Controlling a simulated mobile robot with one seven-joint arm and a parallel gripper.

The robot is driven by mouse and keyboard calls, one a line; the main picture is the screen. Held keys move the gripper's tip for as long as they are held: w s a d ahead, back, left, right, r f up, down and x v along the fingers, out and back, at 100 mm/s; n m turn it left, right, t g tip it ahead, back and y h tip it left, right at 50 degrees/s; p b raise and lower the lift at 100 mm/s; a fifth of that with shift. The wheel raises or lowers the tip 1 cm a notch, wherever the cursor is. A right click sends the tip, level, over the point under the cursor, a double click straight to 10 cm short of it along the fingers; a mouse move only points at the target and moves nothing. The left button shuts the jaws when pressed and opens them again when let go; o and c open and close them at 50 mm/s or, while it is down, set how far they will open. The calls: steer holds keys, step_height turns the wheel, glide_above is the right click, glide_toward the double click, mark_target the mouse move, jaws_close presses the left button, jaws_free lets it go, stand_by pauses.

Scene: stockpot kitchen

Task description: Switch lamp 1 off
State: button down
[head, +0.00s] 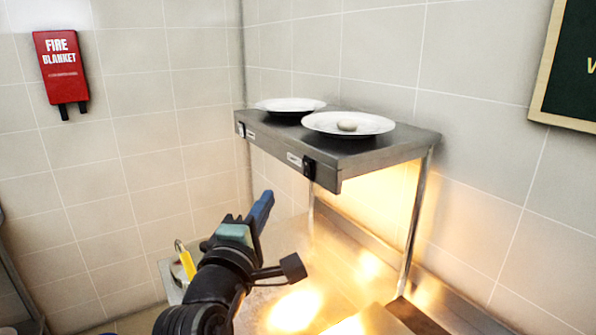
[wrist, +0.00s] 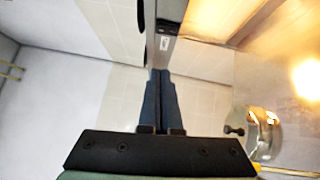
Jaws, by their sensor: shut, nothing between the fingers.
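A steel shelf (head: 345,177) on the right wall carries two black switches on its front edge, a left one (head: 240,130) and a right one (head: 308,168). Each has a small white label too small to read, so I cannot tell which is lamp 1. Warm light glows under the shelf; the lamps themselves are hidden. My gripper (head: 267,194) has its blue fingers shut and empty, below and in front of the shelf edge. In the wrist view the shut fingertips (wrist: 160,72) point toward the shelf's front edge, where one black switch (wrist: 168,27) shows, apart from them.
A fire blanket box (head: 60,67) hangs on the left wall. A shiny metal object (wrist: 258,130) shows in the wrist view.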

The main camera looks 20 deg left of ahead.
steer(key=p, duration=0.1)
glide_toward(303, 163)
steer(key=w+a, duration=0.3)
steer(key=shift+w+d+r+p, duration=0.1)
steer(key=shift+w+d+p, duration=0.35)
steer(key=shift+w, duration=0.25)
steer(key=shift+w+d+r+p, duration=0.1)
steer(key=shift+w+d+p, duration=0.25)
steer(key=shift+w+d, duration=0.3)
steer(key=shift+w+a, duration=0.1)
